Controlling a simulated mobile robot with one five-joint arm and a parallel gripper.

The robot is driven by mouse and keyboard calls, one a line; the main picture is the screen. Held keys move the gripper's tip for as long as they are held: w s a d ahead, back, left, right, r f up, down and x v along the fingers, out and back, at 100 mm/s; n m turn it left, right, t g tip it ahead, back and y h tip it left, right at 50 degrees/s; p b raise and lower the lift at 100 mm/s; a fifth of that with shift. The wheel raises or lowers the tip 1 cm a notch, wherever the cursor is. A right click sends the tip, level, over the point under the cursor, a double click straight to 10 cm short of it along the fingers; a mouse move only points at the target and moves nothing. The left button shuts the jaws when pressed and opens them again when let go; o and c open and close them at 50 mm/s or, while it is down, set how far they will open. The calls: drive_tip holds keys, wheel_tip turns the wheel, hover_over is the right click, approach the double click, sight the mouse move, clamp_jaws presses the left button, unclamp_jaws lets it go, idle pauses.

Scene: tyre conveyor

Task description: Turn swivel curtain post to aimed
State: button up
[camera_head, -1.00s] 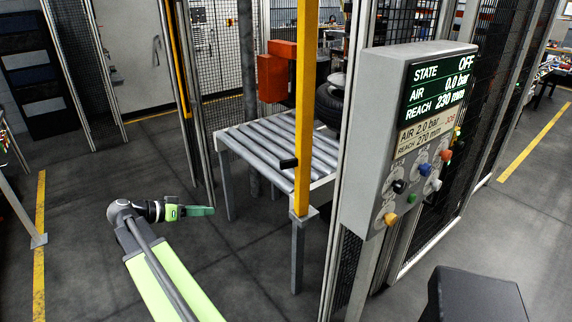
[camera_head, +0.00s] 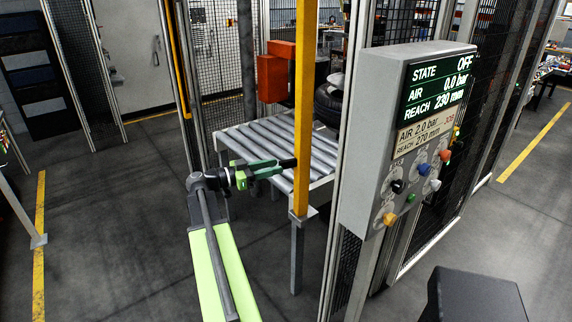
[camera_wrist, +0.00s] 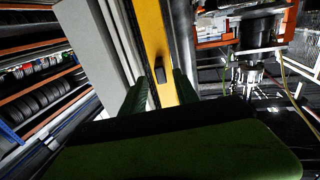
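The yellow curtain post (camera_head: 305,110) stands upright beside the roller table, with a small black handle (camera_head: 288,163) sticking out to its left. In the wrist view the post (camera_wrist: 153,40) runs down the middle, and the black handle (camera_wrist: 160,75) shows end-on. My gripper (camera_head: 272,168) has green fingers that point right at the handle. In the wrist view the fingertips (camera_wrist: 160,88) stand apart, with the handle between them in the picture. I see no grip on it. The fingers hide the lower part of the post there.
A grey control box (camera_head: 380,150) with coloured knobs stands right of the post; its display reads OFF, air 0.0 bar, reach 230 mm. A roller conveyor (camera_head: 240,143) lies behind my gripper, with an orange unit (camera_head: 272,78) and dark tyres beyond.

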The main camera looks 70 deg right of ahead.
sight(286, 165)
drive_tip(key=x, duration=0.5)
drive_tip(key=shift+d, duration=0.1)
clamp_jaws()
drive_tip(key=shift+f, duration=0.1)
idle(1.1)
